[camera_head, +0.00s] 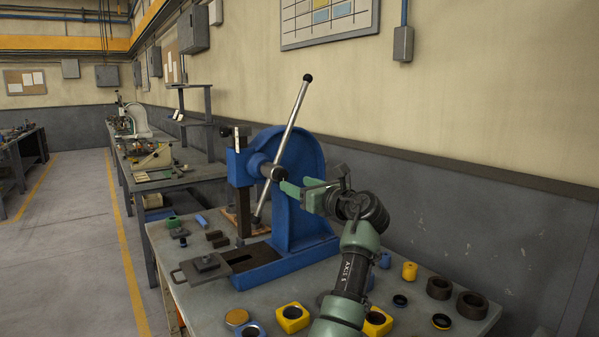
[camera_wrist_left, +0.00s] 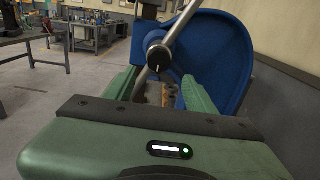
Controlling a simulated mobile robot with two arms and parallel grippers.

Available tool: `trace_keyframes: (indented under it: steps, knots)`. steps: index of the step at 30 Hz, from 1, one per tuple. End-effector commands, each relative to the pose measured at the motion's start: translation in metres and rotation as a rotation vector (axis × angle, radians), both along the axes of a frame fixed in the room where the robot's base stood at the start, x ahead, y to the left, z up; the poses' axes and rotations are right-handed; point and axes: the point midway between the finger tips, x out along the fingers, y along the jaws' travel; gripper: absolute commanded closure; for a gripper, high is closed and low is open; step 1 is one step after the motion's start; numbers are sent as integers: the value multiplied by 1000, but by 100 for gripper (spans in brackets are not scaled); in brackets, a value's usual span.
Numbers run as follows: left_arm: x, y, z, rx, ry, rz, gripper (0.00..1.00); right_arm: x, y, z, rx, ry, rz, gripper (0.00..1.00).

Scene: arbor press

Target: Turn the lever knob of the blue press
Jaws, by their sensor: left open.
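The blue press (camera_head: 300,200) stands on the workbench; its blue body (camera_wrist_left: 215,55) also shows in the left wrist view. A silver lever (camera_head: 292,121) crosses its dark round hub (camera_head: 273,173) at a steep tilt, with a black ball knob (camera_head: 308,78) at the upper end. The lower end (camera_head: 256,219) hangs in front of the body. My green left gripper (camera_head: 296,187) is open and empty beside the hub, well below the upper knob. In the left wrist view the hub (camera_wrist_left: 158,56) and lever (camera_wrist_left: 183,26) appear beyond the two spread fingers. The upper knob is outside that view.
Yellow blocks (camera_head: 292,317), dark rings (camera_head: 471,305) and small parts lie on the bench around my arm. A dark plate (camera_head: 206,264) lies at the press's front left. The wall (camera_head: 450,90) rises behind the press. Open floor (camera_head: 60,240) is at left.

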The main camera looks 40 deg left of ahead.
Motion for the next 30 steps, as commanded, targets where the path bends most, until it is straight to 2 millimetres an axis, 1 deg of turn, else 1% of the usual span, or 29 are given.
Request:
trace_keyframes:
  steps: [1, 4, 9, 12, 15, 18, 24, 27, 28, 29, 30]
  knots:
    - [-1, 0, 5, 0, 5, 6, 45, 1, -3, 1, -3, -1, 1, 64]
    - [1, 9, 8, 4, 10, 9, 45, 0, -10, 5, -13, 0, 3, 64]
    - [9, 37, 8, 4, 10, 9, 45, -6, -27, 12, -32, 9, -1, 64]
    - [13, 51, 7, 3, 11, 7, 45, -10, -32, 16, -39, 15, -1, 64]
    - [17, 62, 7, 3, 8, 6, 45, -10, -32, 18, -38, 15, -1, 64]
    - [19, 69, 5, 3, 8, 5, 45, -10, -27, 20, -33, 15, -3, 64]
    - [20, 72, 4, 3, 6, 4, 45, -9, -11, 19, -14, 13, -3, 64]
    - [20, 72, 4, 3, 6, 4, 45, -8, -10, 19, -13, 13, -1, 64]
    - [20, 72, 4, 3, 6, 4, 50, -8, -10, 19, -13, 13, -1, 64]
    - [20, 72, 4, 3, 6, 4, 59, -8, -10, 19, -13, 13, -1, 64]
    - [20, 72, 4, 3, 6, 4, 70, -8, -11, 19, -14, 11, -1, 64]
